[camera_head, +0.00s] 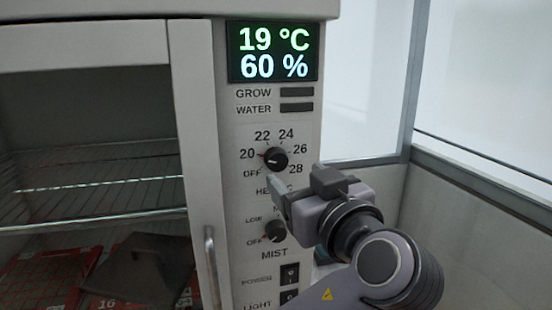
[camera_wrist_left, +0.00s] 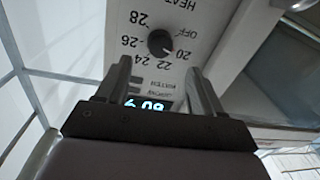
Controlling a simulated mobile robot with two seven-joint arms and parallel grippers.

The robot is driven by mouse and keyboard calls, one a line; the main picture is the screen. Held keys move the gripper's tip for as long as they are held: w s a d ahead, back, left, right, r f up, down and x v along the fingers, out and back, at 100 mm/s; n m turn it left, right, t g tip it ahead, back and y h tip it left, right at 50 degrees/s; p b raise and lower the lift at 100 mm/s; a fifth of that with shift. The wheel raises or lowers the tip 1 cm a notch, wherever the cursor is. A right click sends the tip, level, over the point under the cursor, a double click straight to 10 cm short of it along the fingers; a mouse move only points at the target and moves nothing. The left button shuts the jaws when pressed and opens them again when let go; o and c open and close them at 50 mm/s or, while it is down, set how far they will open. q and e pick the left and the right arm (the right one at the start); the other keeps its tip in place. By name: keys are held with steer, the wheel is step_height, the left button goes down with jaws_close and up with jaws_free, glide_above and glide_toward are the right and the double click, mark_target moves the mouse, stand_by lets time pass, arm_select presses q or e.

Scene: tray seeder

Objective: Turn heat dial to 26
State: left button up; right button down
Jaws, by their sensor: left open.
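The heat dial (camera_head: 275,159) is a black round knob on the white control panel (camera_head: 236,200). Its pointer mark faces left, near 20; the 26 label is on its right. The dial also shows upside down in the left wrist view (camera_wrist_left: 160,42), between and beyond the fingertips, with the mark near 20. My left gripper (camera_head: 293,190) is open and empty, just below and to the right of the dial, apart from it. It hides part of the HEAT label. My right gripper is not in view.
The display (camera_head: 272,52) reads 19 °C and 60 %. The mist dial (camera_head: 274,231) and power switch (camera_head: 290,275) sit below. A door handle (camera_head: 211,265) stands left of the panel. Wire shelves (camera_head: 95,195) and red packs are inside the cabinet. Glazed walls stand at right.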

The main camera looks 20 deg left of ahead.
mark_target(279, 162)
arm_select(q)
steer(key=p+x, duration=0.2)
steer(key=x, duration=0.4)
steer(key=shift+a+r, duration=0.1)
steer(key=shift+r, duration=0.05)
steer(key=shift+w+a, duration=0.25)
steer(key=shift+w, duration=0.15)
steer(key=c, duration=1.1)
